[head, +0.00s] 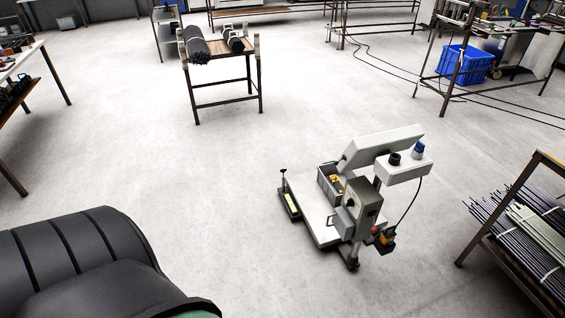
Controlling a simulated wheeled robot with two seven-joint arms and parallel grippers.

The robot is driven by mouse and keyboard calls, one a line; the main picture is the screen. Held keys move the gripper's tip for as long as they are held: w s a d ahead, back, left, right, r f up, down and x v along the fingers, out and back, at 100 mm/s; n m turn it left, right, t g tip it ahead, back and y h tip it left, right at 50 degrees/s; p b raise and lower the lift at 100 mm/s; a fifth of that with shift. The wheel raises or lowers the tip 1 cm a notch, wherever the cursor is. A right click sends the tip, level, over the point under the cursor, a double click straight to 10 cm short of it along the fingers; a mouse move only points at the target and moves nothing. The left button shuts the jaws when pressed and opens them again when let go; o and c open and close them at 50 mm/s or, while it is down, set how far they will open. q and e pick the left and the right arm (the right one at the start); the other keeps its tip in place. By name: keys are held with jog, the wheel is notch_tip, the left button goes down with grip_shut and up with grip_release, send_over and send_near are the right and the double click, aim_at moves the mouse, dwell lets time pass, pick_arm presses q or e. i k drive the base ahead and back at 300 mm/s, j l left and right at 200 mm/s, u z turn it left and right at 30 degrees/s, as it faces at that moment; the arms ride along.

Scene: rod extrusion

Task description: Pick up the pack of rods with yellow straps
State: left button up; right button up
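Bundles of long dark rods (522,262) lie on a rack at the right edge of the head view, partly cut off by the frame. Pale straps cross them, and a pale greenish bundle (538,232) lies among them. A short dark bundle of rods (196,46) lies on a small wooden-topped table at the back left. I cannot make out yellow straps on any bundle. Neither of my grippers is in view.
A white and grey wheeled machine (322,218) stands on the floor in the middle. The small table (232,70) stands behind it. A blue crate (464,64) and cables are at the back right. A large black ribbed shape fills the lower left. Much floor is clear.

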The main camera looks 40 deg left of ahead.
aim_at(334, 179)
jog(key=i+j+u, duration=0.15)
jog(key=j, duration=0.3)
jog(key=i+j+u, duration=0.15)
jog(key=i+j, duration=0.15)
jog(key=j, duration=0.15)
jog(key=i+j+u, duration=0.15)
jog(key=j, duration=0.25)
jog(key=i+j+z, duration=0.35)
jog(key=i+j, duration=0.15)
